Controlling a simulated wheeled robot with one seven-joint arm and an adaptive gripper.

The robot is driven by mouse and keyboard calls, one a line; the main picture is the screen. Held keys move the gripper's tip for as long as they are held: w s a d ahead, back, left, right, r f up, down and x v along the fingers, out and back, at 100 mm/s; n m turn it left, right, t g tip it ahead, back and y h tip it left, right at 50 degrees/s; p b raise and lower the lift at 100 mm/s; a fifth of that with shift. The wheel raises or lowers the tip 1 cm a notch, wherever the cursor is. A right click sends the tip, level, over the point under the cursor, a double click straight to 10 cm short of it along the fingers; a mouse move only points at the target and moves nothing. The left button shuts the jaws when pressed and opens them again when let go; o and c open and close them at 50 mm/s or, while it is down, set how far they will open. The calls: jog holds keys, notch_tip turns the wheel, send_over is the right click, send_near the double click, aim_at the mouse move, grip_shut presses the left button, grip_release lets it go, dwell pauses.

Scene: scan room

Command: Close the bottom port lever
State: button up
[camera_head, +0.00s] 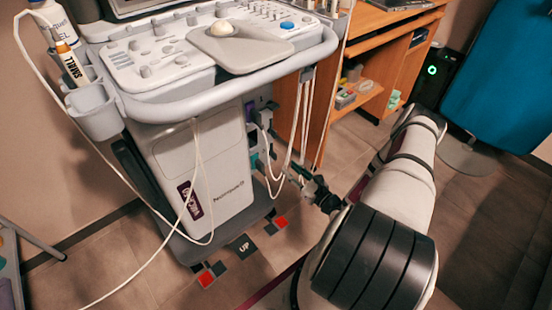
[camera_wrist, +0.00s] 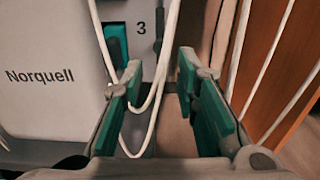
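The ultrasound machine (camera_head: 198,165) has a column of ports on its right side. The lowest port shows a teal part (camera_head: 257,160) in the head view, partly behind white cables. In the wrist view a teal lever-like part (camera_wrist: 117,45) sits beside the number 3 on the grey panel, partly hidden by my left finger. I cannot tell whether that lever is open or closed. My gripper (camera_wrist: 160,78) is open with teal pads, just in front of the panel's right edge. A white cable loop hangs between or just beyond the fingers. In the head view my gripper (camera_head: 303,178) is right of the lowest port.
White cables (camera_head: 282,145) hang from the machine's handle rail (camera_head: 310,55) in front of the ports. A wooden desk (camera_head: 330,105) stands close behind, to the right.

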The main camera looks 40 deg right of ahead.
aim_at(276, 157)
jog(key=w+b, duration=0.1)
jog(key=w, duration=0.3)
jog(key=w+b, duration=0.1)
jog(key=w, duration=0.3)
jog(key=shift+w+a, duration=0.2)
jog(key=shift+w, duration=0.15)
jog(key=shift+c, duration=0.5)
grip_shut()
